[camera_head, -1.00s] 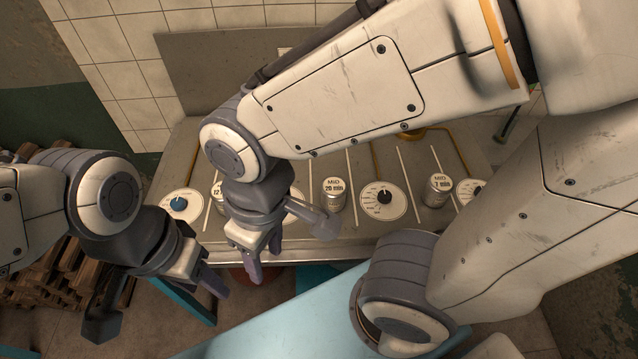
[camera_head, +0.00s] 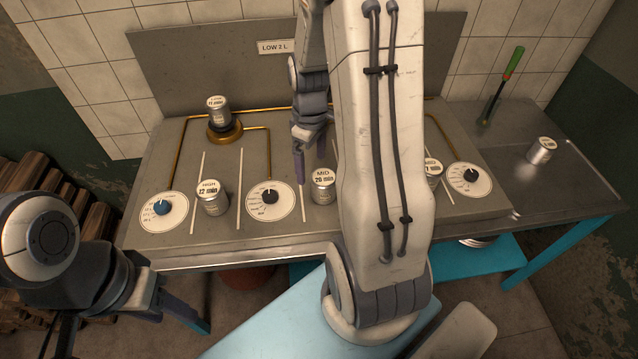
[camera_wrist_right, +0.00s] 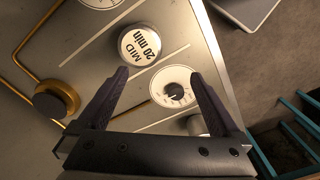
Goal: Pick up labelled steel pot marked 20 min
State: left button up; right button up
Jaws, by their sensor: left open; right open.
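The steel pot marked MID 20 min (camera_head: 323,188) stands upright on the stove top between two dials, near my right arm. In the right wrist view the same pot (camera_wrist_right: 139,46) lies just beyond the fingertips, nearer the left one, with its label readable. My right gripper (camera_head: 311,168) is open and empty, above the stove and just behind the pot in the head view. Its spread fingers also show in the right wrist view (camera_wrist_right: 158,74), and the pot is not between them. My left gripper (camera_head: 135,330) is open and empty at the lower left, in front of the stove.
Dials (camera_head: 269,198) and thin raised strips divide the stove top.

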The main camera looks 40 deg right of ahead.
aim_at(325, 178)
jog(key=d, duration=0.1)
jog(key=d+f, duration=0.2)
jog(key=shift+s+d, duration=0.2)
jog(key=shift+s, duration=0.2)
notch_tip(325, 178, down, 5)
jog(key=shift+d+r, duration=0.1)
jog(key=shift+r, duration=0.1)
jog(key=shift+w+d+f+p, duration=0.1)
jog(key=shift+f+p, duration=0.1)
jog(key=shift+f, duration=0.75)
jog(key=shift+w+a+f+p, duration=0.1)
jog(key=shift+f+p, duration=0.15)
jog(key=shift+f, duration=0.65)
jog(key=shift+w+d+f+p, duration=0.1)
jog(key=shift+f+p, duration=0.1)
jog(key=shift+f, duration=0.75)
jog(key=c, duration=1.4)
jog(key=shift+r, duration=0.15)
